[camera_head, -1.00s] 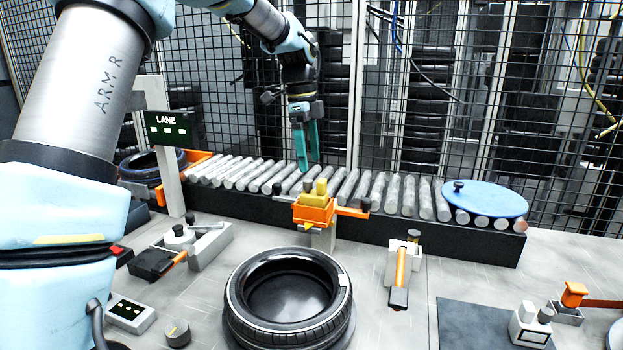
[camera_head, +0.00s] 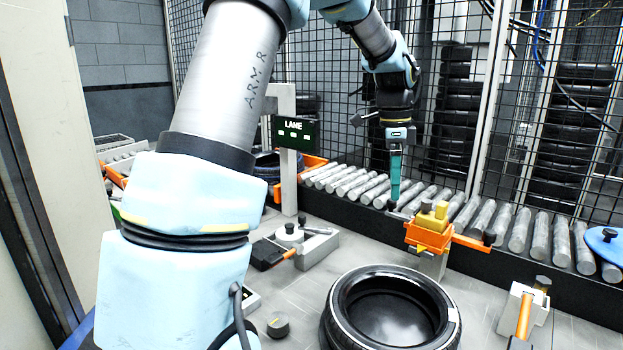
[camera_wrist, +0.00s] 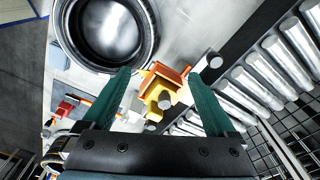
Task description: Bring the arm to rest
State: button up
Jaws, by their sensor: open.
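My gripper (camera_head: 395,178) hangs pointing down above the roller conveyor (camera_head: 345,186) in the head view. In that view its teal fingers overlap, one behind the other. In the wrist view my gripper (camera_wrist: 165,90) has its two fingers well apart with nothing held between them. The orange and yellow block unit (camera_wrist: 160,88) shows beyond the gap between the fingers. In the head view this orange and yellow unit (camera_head: 430,236) stands at the conveyor's near edge, to the right of the fingers and apart from them.
A black tyre (camera_head: 345,322) lies on the grey table in front. A LANE sign (camera_head: 294,133) on a post stands left of the conveyor. A blue disc (camera_head: 606,246) lies at the conveyor's right end. Wire mesh fencing (camera_head: 340,75) stands behind.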

jog(key=s+a+f+n, duration=0.3)
jog(key=a+n, duration=0.3)
jog(key=a, duration=0.3)
jog(key=s+a+f+n+t, duration=0.1)
jog(key=s+a+f+n, duration=0.3)
jog(key=a+n, duration=0.3)
jog(key=s+a+f+n, duration=0.3)
jog(key=s+a+n, duration=0.2)
jog(key=a, duration=0.6)
jog(key=shift+s+a+f+n+t+y, duration=0.35)
jog(key=shift+s+n+t+y, duration=0.05)
jog(key=shift+n, duration=0.6)
